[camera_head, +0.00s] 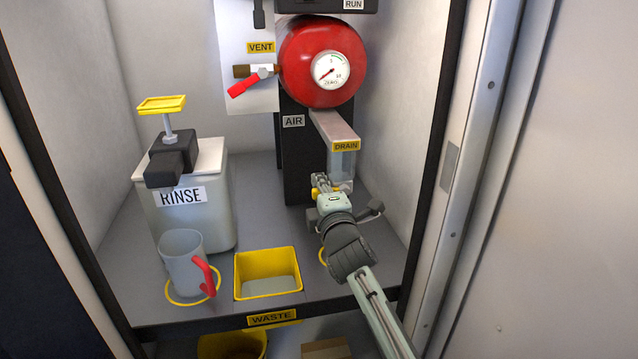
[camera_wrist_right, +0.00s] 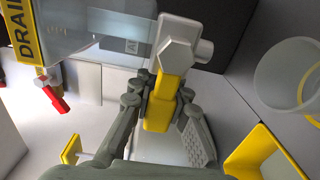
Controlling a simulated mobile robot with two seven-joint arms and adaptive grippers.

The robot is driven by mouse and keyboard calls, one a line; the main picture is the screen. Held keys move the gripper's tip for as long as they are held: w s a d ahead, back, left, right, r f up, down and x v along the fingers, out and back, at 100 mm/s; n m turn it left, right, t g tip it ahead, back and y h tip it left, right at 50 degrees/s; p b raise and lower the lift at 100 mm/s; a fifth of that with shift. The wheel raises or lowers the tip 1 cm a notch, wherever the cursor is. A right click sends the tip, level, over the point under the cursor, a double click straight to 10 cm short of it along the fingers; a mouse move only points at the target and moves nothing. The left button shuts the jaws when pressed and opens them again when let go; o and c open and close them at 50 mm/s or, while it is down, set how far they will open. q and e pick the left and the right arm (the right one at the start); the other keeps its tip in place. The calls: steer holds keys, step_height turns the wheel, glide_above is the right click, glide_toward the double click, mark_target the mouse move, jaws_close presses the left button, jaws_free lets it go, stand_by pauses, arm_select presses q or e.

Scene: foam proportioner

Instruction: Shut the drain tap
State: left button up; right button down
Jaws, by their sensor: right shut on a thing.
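The drain tap is a small pale valve body below a clear bowl labelled DRAIN (camera_head: 343,163), under the red tank. Its yellow lever (camera_head: 316,192) shows only partly in the head view, beside my fingers. In the right wrist view the lever (camera_wrist_right: 158,112) runs down the picture from the pale hexagonal valve head (camera_wrist_right: 177,53), between my two fingers. My right gripper (camera_head: 323,185) is shut on this lever; it also shows in the right wrist view (camera_wrist_right: 160,100). The fingers hide part of the tap in the head view. My left gripper is not in view.
The red tank (camera_head: 322,62) with a gauge stands above. A red VENT lever (camera_head: 245,85) is at its left. A RINSE container (camera_head: 190,215), a grey mug (camera_head: 182,262) and a yellow tray (camera_head: 268,286) stand left of my arm. The cabinet's right wall (camera_head: 410,110) is close.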

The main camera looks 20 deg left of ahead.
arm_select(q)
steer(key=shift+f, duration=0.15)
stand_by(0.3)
arm_select(e)
steer(key=c, duration=1.4)
jaws_free()
steer(key=shift+r, duration=0.1)
